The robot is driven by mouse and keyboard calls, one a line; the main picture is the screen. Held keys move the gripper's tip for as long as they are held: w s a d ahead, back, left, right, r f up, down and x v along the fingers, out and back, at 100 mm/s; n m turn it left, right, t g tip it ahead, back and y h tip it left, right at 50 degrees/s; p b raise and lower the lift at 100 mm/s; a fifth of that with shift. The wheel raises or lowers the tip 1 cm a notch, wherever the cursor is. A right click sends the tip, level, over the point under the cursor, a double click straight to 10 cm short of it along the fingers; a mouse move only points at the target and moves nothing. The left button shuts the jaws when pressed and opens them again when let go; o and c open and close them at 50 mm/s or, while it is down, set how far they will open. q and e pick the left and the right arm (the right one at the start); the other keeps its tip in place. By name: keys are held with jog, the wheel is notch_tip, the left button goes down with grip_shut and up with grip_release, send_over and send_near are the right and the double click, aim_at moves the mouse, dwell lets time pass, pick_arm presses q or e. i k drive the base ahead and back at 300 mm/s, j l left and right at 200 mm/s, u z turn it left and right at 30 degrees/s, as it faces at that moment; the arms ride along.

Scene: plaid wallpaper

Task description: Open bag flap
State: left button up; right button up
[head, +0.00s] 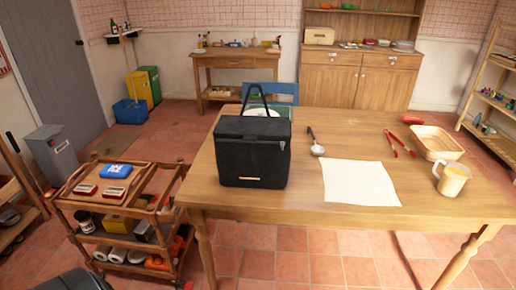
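A black bag (251,158) stands upright on the wooden table (306,229), near its left end. Its dark top flap (253,128) lies over the top and looks closed. A thin black handle loop (256,96) rises above the bag. A small light-coloured strip shows low on its front, and a small grey piece shows at its upper right side.
On the table are a ladle (316,145), a white sheet (360,182), red-handled tongs (400,144), a wooden tray (437,143) and a yellow-white mug (453,180). A wooden cart (126,213) stands left of the table. The tabletop in front of the bag is clear.

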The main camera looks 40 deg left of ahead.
aim_at(250, 128)
jog(key=u, duration=1.25)
